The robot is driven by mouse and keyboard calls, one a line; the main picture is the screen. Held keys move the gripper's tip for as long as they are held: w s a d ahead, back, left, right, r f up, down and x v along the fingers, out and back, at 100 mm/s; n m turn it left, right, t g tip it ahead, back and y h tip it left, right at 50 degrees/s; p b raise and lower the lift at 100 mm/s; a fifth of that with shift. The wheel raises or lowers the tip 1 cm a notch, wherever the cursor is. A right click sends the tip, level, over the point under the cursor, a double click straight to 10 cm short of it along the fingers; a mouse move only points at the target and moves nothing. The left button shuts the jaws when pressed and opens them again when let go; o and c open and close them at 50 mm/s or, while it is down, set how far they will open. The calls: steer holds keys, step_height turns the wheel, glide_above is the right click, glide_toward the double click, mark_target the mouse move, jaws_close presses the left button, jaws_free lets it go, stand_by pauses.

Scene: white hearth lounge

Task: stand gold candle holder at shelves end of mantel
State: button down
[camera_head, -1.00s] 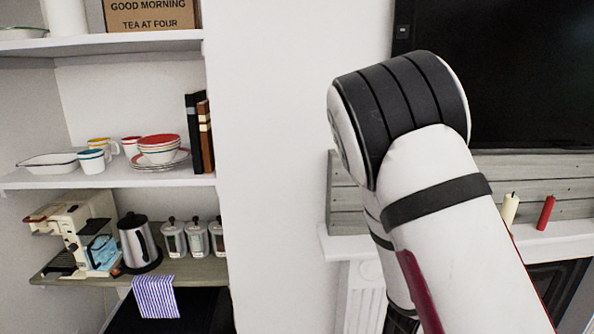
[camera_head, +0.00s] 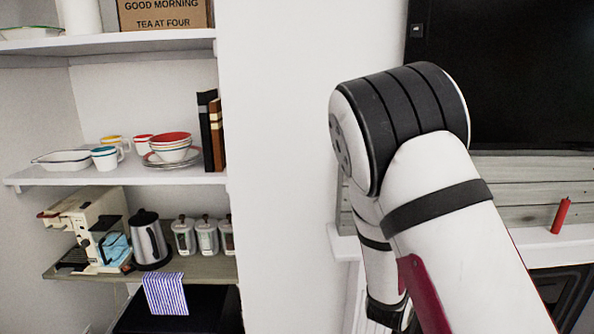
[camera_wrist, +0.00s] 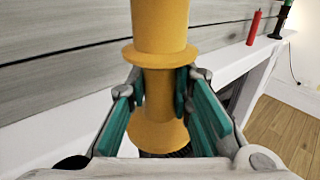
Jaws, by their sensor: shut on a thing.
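The gold candle holder (camera_wrist: 158,85) is upright in the wrist view, between the green pads of my gripper (camera_wrist: 165,95). My gripper is shut on its narrow waist, below a round flange. I cannot tell whether its base touches anything. In the wrist view the mantel (camera_wrist: 215,65) runs behind and to the right of the holder. The shelves (camera_head: 120,178) stand at the left.
A red candle (camera_head: 562,215) stands on the mantel; it also shows in the wrist view (camera_wrist: 254,27), with a dark object (camera_wrist: 281,20) beyond it. A black screen (camera_head: 505,80) hangs above. Grey planks (camera_wrist: 60,75) back the mantel. Shelves hold crockery, books (camera_head: 211,130) and a kettle (camera_head: 149,240).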

steer(key=w+a+n+t+y, duration=0.1)
steer(key=w+a+y, duration=0.1)
steer(key=a, duration=0.1)
steer(key=w+a+n+t+y, duration=0.1)
steer(key=w+a, duration=0.1)
steer(key=a, duration=0.2)
steer(key=w+a+n+t+y, duration=0.1)
steer(key=w+a+n+y, duration=0.1)
steer(key=a, duration=0.2)
steer(key=shift+f+y, duration=0.2)
steer(key=shift+y, duration=0.1)
steer(key=shift+s, duration=0.1)
